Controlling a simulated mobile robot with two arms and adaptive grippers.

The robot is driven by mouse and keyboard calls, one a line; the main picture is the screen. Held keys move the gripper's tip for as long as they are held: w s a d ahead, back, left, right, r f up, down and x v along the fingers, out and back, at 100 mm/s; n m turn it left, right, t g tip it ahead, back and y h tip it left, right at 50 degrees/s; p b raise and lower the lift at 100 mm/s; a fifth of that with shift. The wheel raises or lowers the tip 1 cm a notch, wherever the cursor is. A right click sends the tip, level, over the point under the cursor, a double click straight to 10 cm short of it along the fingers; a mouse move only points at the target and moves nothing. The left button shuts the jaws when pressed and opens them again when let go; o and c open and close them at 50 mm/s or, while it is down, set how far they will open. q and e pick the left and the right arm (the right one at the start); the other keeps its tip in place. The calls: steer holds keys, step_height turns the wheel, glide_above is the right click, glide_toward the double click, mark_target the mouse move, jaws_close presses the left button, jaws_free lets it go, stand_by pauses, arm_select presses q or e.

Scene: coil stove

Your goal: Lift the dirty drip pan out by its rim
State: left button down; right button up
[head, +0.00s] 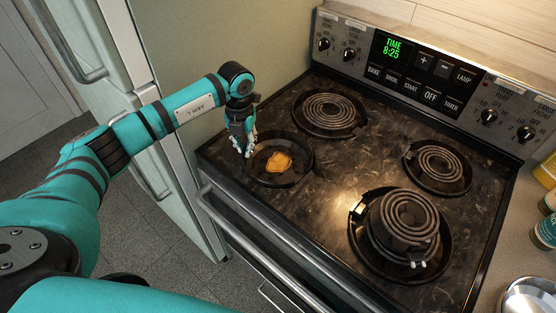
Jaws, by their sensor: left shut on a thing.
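The dirty drip pan (294,174) is a dark round pan at the stove's front left, with an orange-brown stain (279,162) in its middle and no coil over it. My left gripper (248,150) points down at the pan's left rim and is shut on that rim. The pan appears to sit at its burner opening; I cannot tell whether it is raised. The gripper covers part of the left rim. My right gripper is not in view.
Coils sit at the back left (329,112) and back right (440,165). A loose-looking coil (408,218) rests over the front right burner, tilted or raised. The control panel (430,72) rises behind. Bottles (546,230) and a shiny bowl (530,297) stand at right.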

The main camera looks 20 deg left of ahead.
arm_select(q)
steer(key=shift+a+r+p, duration=0.2)
steer(key=shift+r+p, duration=0.4)
steer(key=shift+r, duration=0.3)
steer(key=shift+a+r+p, duration=0.15)
steer(key=shift+r+p, duration=0.4)
steer(key=shift+r, duration=0.35)
steer(key=shift+d+r+p, duration=0.15)
steer(key=shift+r+p, duration=0.85)
steer(key=shift+r, duration=0.65)
